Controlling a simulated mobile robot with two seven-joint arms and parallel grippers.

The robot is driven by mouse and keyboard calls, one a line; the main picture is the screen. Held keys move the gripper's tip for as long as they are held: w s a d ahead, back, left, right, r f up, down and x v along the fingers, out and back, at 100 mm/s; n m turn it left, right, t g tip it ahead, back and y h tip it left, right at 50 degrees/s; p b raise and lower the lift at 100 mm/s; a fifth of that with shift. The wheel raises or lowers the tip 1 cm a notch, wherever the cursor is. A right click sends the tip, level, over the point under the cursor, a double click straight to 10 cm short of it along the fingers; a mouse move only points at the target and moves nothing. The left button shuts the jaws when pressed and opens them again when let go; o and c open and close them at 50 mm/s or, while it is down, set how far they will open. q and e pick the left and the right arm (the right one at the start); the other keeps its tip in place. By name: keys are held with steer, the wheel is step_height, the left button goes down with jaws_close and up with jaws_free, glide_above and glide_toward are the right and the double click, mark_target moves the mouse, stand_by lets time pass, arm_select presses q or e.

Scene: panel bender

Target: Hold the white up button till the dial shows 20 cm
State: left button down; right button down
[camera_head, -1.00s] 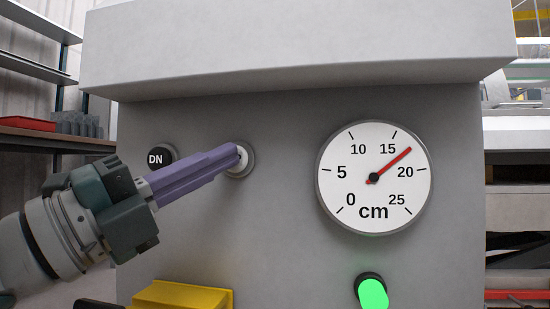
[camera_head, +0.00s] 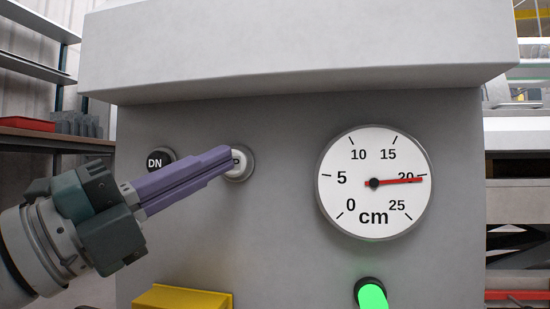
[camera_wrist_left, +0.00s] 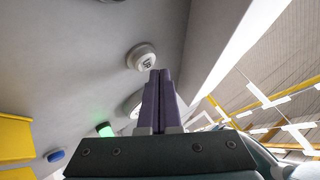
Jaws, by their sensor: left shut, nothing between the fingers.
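The white up button (camera_head: 238,163) sits on the grey machine front, right of the black DN button (camera_head: 159,158). Its face shows a "P" beside my fingertips; in the left wrist view the button (camera_wrist_left: 142,57) shows whole. My left gripper (camera_head: 225,153) is shut and empty, its purple fingers pointing at the button. The tips overlap its left part in the head view and seem just off its face. The dial (camera_head: 374,150) has its red needle across the 20 label, slightly past the 20 tick toward 25. My right gripper is not in view.
A yellow box (camera_head: 185,297) juts out at the bottom. The machine's upper housing (camera_head: 300,45) overhangs the panel. Shelves with a red tray (camera_head: 27,123) stand at left.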

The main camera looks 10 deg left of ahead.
arm_select(q)
steer(key=shift+s, duration=0.15)
steer(key=s+p, duration=0.1)
steer(key=s, duration=0.4)
steer(key=shift+a, duration=0.1)
stand_by(0.3)
stand_by(0.8)
